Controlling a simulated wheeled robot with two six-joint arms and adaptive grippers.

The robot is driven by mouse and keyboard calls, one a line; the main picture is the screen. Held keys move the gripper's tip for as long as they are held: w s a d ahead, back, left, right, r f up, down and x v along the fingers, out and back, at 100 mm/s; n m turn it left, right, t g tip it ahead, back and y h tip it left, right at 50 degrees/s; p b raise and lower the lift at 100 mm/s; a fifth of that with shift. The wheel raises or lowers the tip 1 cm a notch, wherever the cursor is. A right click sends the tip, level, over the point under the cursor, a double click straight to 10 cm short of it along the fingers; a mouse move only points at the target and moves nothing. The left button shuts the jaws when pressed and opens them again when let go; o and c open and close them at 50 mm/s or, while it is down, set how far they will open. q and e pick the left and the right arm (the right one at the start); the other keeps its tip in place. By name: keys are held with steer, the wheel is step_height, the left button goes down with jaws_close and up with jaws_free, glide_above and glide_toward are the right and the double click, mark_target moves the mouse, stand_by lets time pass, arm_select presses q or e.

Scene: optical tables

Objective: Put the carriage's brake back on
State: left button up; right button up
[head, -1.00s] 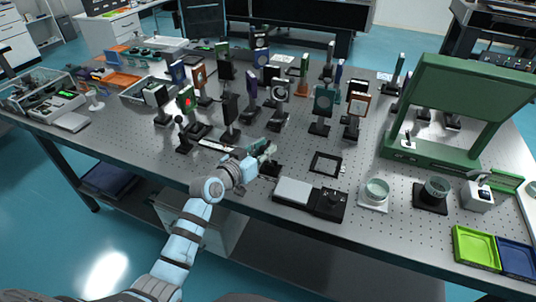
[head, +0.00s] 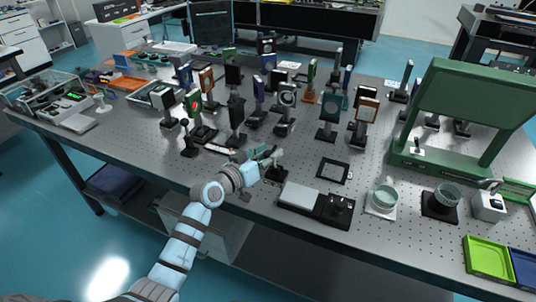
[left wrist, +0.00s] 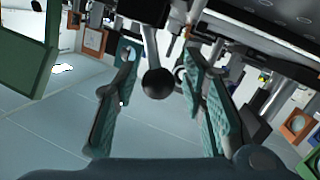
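My left gripper (head: 266,157) is over the front part of the optical table, just above a small black block (head: 277,174). In the left wrist view its two teal fingers (left wrist: 160,100) are spread apart. A black ball knob (left wrist: 158,84) on a metal rod stands in the gap between them, with visible space on both sides. I take this for the brake lever, but its carriage cannot be made out clearly. In the head view the knob is hidden or too small to tell. My right gripper is not in view.
Several upright optic mounts (head: 236,118) crowd the table behind the gripper. A black-and-silver box (head: 340,208) lies to its right, with a flat black frame (head: 334,171) behind it. A large green frame stand (head: 475,92) rises at right, near cups and a green tray (head: 489,258).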

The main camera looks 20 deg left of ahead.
arm_select(q)
steer(key=v, duration=1.2)
steer(key=shift+a, duration=0.1)
steer(key=shift+f, duration=0.1)
